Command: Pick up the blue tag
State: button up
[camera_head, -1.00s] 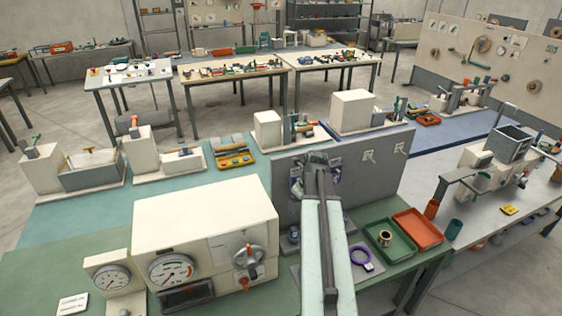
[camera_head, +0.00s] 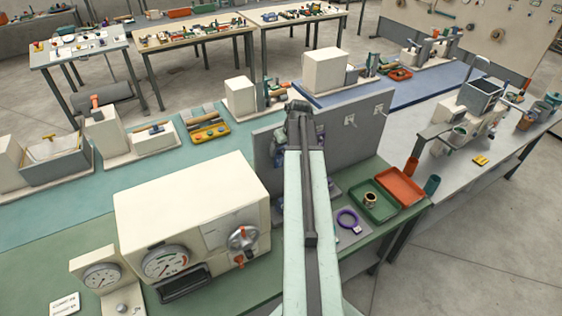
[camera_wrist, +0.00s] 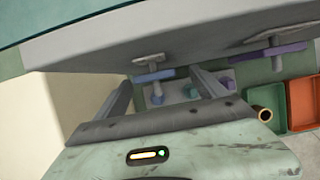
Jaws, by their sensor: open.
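In the wrist view a blue tag (camera_wrist: 154,76) hangs from a metal hook (camera_wrist: 149,58) on the grey panel (camera_wrist: 200,30). My gripper (camera_wrist: 162,77) is open, with one finger on each side of the blue tag in the picture. Nothing is held between the fingers, and I cannot tell how far in depth the tag is from them. A purple tag (camera_wrist: 268,55) hangs from another hook to the right. In the head view my arm hides most of the tag area of the panel (camera_head: 365,140).
A cream gauge box (camera_head: 180,215) stands left of my arm. A purple ring (camera_head: 348,220), a green tray (camera_head: 375,212) and an orange tray (camera_head: 402,186) lie to the right. In the wrist view a green tray (camera_wrist: 266,90) and orange tray (camera_wrist: 302,105) sit at the right.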

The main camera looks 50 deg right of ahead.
aim_at(281, 155)
jog(key=b+x, duration=0.3)
jog(key=a+b+x, duration=0.1)
jog(key=shift+d+f+b, duration=0.1)
jog(key=shift+f+b, duration=0.2)
jog(key=shift+f, duration=0.1)
jog(key=shift+w+f, duration=0.15)
jog(key=shift+f, duration=0.15)
jog(key=shift+r, duration=0.25)
jog(key=c, duration=1.4)
jog(key=shift+c, duration=0.2)
jog(key=shift+r, duration=0.2)
